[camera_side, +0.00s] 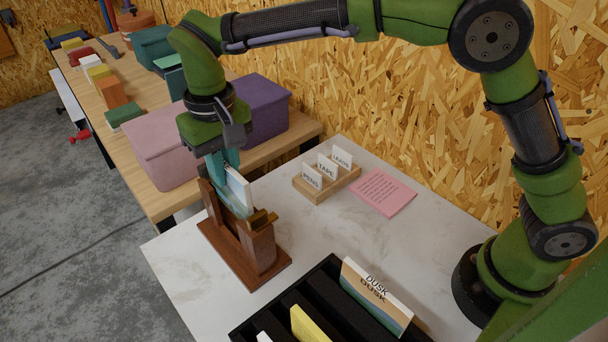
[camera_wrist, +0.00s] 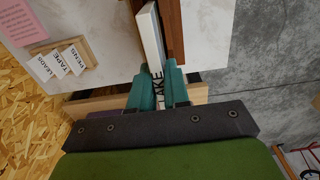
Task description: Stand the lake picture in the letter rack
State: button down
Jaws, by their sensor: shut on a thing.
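The lake picture (camera_side: 238,192) is a thin panel with a white edge and a blue-green face. The brown wooden letter rack (camera_side: 236,258) stands on the pale bench top, directly below. The picture is upright, its lower part between the rack's wooden uprights. Its bottom edge is hidden, so I cannot tell whether it touches the rack's base.
A black slotted holder (camera_side: 287,301) at the front holds the DUSK picture (camera_side: 376,297) and a yellow panel (camera_side: 309,325). A small wooden label holder (camera_side: 327,184) and a pink note (camera_side: 383,192) lie behind. Pink (camera_side: 163,146) and purple (camera_side: 262,108) bins stand on the plank bench.

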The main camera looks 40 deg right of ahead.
jog(key=shift+r, duration=2.3)
jog(key=shift+r, duration=0.1)
jog(key=shift+r, duration=0.3)
jog(key=r, duration=0.4)
jog(key=shift+d+r, duration=0.2)
jog(key=s+d, duration=0.2)
jog(key=d, duration=1.2)
jog(key=s+d, duration=0.3)
jog(key=d, duration=1.2)
notch_tip(320, 180, down, 10)
jog(key=shift+w+a+r, duration=0.2)
jog(key=shift+w+a, duration=0.2)
jog(key=shift+a, duration=0.05)
